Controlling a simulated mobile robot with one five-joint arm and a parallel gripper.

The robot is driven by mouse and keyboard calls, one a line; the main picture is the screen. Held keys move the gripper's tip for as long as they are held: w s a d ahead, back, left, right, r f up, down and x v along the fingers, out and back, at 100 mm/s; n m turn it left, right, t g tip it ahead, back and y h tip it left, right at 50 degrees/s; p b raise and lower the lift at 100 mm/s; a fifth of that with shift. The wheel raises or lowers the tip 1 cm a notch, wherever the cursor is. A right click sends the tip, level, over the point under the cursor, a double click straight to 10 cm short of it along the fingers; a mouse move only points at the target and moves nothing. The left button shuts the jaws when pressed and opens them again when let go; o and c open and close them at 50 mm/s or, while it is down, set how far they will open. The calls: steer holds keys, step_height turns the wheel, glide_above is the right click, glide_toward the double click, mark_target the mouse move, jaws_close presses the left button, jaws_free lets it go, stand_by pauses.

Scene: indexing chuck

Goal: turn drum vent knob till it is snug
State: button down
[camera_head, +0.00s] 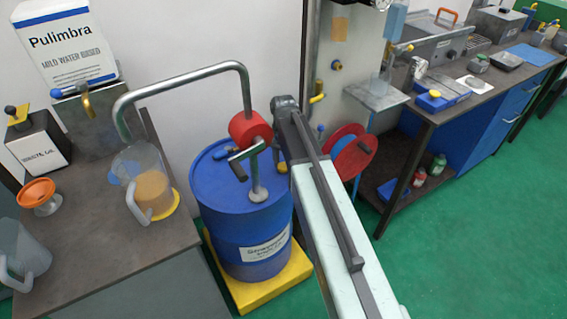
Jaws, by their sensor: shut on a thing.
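The blue drum (222,215) stands upright with a hand pump fitted in its top. My arm reaches in from the lower right, and its wrist hangs over the right side of the drum top. My gripper (281,160) points down there, partly hidden by my own arm. A small yellow piece (283,168), which looks like the vent knob, shows at the fingertips by the drum's rim. The gripper is shut on it. How far the knob is turned and how it sits on the drum cannot be seen.
The pump's red body (250,129), crank and bent spout pipe (185,77) stand close left of my gripper. A yellow pallet (262,297) is under the drum. A bench with jugs is at left. A red reel (352,153) and another bench are at right. Green floor is clear.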

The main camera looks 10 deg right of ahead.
stand_by(0.3)
steer(key=c, duration=0.9)
jaws_free()
steer(key=shift+o, duration=0.2)
